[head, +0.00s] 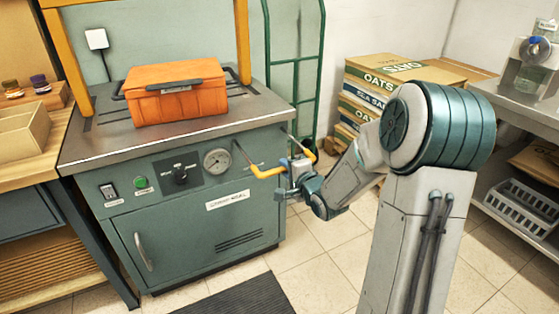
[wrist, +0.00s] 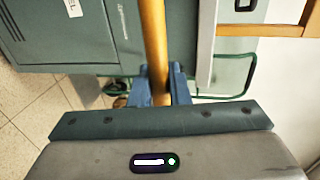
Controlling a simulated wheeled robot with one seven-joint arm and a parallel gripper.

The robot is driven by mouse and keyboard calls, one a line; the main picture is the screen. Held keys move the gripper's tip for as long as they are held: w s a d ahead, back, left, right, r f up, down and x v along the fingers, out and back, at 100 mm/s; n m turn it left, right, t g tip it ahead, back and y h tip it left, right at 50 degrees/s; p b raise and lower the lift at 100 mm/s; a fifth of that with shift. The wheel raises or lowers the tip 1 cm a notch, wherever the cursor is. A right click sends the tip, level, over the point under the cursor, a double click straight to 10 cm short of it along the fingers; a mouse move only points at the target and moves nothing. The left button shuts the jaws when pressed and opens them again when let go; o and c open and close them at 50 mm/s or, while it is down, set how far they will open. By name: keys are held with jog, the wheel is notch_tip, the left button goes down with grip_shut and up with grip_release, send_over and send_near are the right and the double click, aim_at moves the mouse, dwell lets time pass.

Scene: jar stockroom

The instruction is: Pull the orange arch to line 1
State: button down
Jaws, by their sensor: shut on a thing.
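In the wrist view the bar (wrist: 153,40) runs down between the two blue fingers (wrist: 155,95). A larger orange frame (head: 243,42) stands over the machine top, its upper part out of view. I cannot make out a mark labelled line 1.
An orange case (head: 178,98) with a dark handle sits on the machine top. A green hand truck (head: 296,60) and stacked oats boxes (head: 372,88) stand behind to the right. A dark mat (head: 240,297) lies on the floor in front.

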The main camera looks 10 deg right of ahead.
jog(key=shift+f+v, duration=0.2)
jog(key=shift+v, duration=0.75)
jog(key=shift+d, duration=0.1)
jog(key=c, duration=1.4)
grip_release()
jog(key=shift+c, duration=0.2)
